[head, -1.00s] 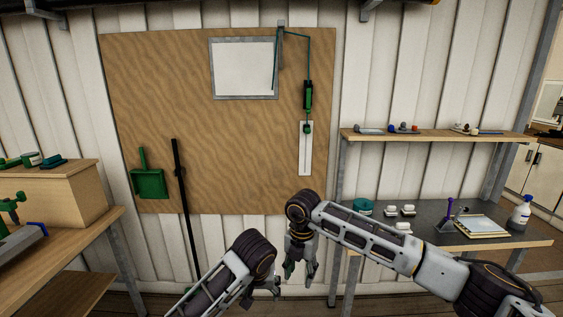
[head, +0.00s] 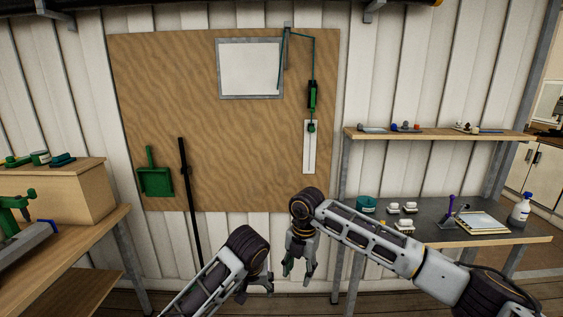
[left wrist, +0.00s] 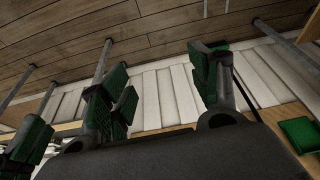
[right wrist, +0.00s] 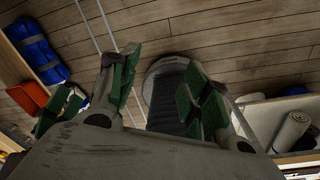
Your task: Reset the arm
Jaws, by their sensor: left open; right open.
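My left gripper (head: 258,287) hangs low in front of the board in the head view, partly hidden behind its own wrist. In the left wrist view (left wrist: 158,80) its green-padded fingers are spread with nothing between them. My right gripper (head: 299,268) points down just right of it, also open and empty. In the right wrist view (right wrist: 158,85) its fingers stand apart above the floor. Both grippers are in free air, close to each other, and touch no object.
A wooden board (head: 230,150) on the wall holds a white panel (head: 250,68), a green dustpan (head: 156,182) and a green-handled line (head: 312,95). A workbench (head: 85,232) stands left. A dark-topped table (head: 440,228) with small items stands right, under a shelf (head: 440,135).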

